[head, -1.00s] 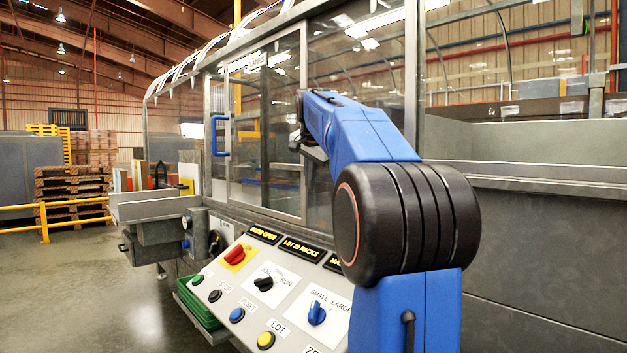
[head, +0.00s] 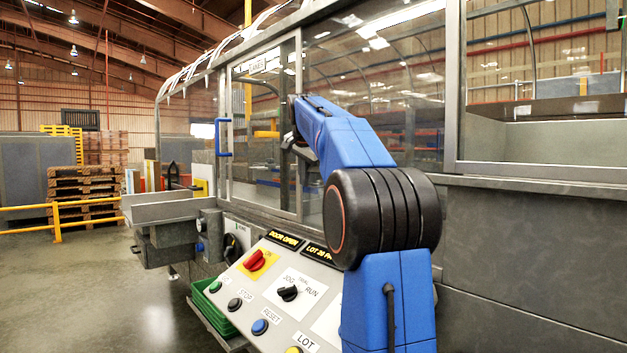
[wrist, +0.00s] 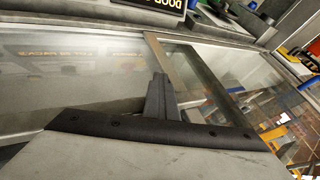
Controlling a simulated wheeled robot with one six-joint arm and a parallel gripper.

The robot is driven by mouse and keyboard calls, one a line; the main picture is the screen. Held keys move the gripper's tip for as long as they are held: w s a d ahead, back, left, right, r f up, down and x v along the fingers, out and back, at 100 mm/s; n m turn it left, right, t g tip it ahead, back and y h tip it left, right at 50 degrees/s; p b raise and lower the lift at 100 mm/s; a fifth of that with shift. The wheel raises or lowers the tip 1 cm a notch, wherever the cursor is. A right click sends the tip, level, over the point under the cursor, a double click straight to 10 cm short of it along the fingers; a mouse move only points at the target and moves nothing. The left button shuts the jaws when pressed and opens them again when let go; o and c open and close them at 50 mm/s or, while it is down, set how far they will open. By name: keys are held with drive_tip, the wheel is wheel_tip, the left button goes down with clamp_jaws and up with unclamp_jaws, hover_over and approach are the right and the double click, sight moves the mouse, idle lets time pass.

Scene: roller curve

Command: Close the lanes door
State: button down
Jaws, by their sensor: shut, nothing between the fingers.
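The lanes door is a framed clear sliding panel (head: 265,204) in the machine's guard, under a small sign that seems to read LANES (head: 262,66). A blue upright handle (head: 222,137) is at its left edge. My gripper (head: 290,140) is in front of the glass, right of the handle and apart from it, partly hidden behind my blue arm. In the wrist view my dark fingers (wrist: 162,97) are together and empty, with glass and a metal frame bar (wrist: 170,62) beyond them. I cannot tell whether they touch the glass.
A sloped control panel (head: 240,278) with a red switch and several buttons juts out below the door. Its display reads DOOR OPEN (head: 285,239). A metal chute (head: 160,207) sticks out at left. Yellow rails (head: 57,218) and pallets stand beyond clear floor (head: 90,290).

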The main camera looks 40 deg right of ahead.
sight(281, 176)
drive_tip(key=w, duration=1.3)
drive_tip(key=shift+a, duration=0.25)
drive_tip(key=shift+w+r, duration=0.1)
drive_tip(key=shift+w, duration=0.05)
